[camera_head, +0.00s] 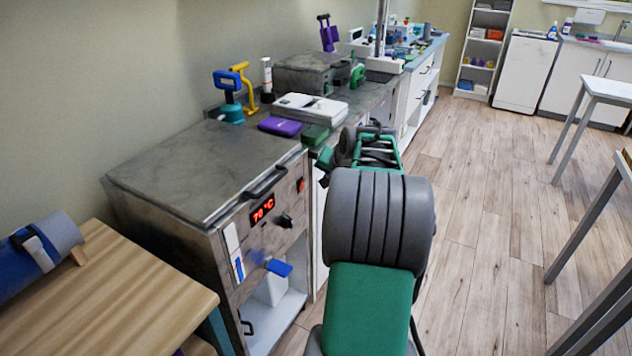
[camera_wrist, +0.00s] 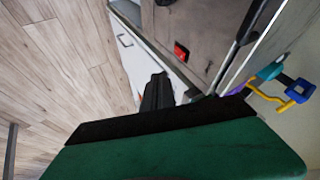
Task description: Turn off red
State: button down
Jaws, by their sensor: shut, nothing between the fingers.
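The red switch (camera_head: 300,184) is a small red rocker on the front panel of the steel heating unit (camera_head: 190,165), near its right edge. The panel also has a lit red display (camera_head: 262,208) reading about 70 °C and a black knob (camera_head: 285,221). The red switch shows in the wrist view (camera_wrist: 181,52), above and right of my fingertips. My gripper (camera_wrist: 158,80) is shut and empty, apart from the switch, with a white cabinet front behind it. In the head view my arm hides much of the gripper. I cannot tell the rocker's position.
A bar handle (camera_head: 268,182) runs along the unit's lid edge. A blue-handled tap (camera_head: 278,267) juts out below the panel. A wooden table (camera_head: 110,290) stands at the left. The counter right of the unit holds several items.

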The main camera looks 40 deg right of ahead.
aim_at(303, 186)
jog(key=w+f, duration=0.6)
jog(key=w, duration=0.3)
jog(key=shift+w+d+f, duration=0.15)
jog(key=shift+d+f, duration=0.1)
jog(key=shift+f, duration=0.1)
jog(key=shift+w+a+r, duration=0.1)
jog(key=shift+w+a, duration=0.15)
jog(key=shift+d, duration=0.15)
jog(key=shift+r+p, duration=0.55)
jog(key=shift+r, duration=0.2)
